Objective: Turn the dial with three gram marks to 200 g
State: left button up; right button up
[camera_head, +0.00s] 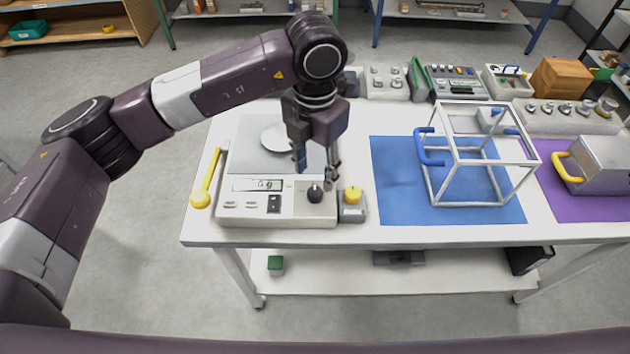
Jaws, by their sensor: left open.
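A weighing scale (228,212) stands at the left of the white table, with a grey plate, a round white pan (275,138) and a display reading "0 g". A black dial knob (315,194) sits at the right of its front panel. Just right of it is a small grey box with a yellow knob (352,195). Gram marks are too small to read, so I cannot tell where either knob points. My left gripper (317,170) points down, open and empty, with its fingertips above and slightly behind the black knob, apparently apart from it. My right gripper is out of view.
A yellow lever (205,180) stands at the scale's left edge. A clear-sided frame box with a blue handle (430,148) stands on a blue mat (393,180). A grey box with a yellow handle (566,170) is on the purple mat. Weights and devices line the table's back.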

aim_at(315, 192)
pick_arm(q)
notch_tip(315, 192, up, 6)
jog(key=shift+f, duration=0.1)
dwell(0.6)
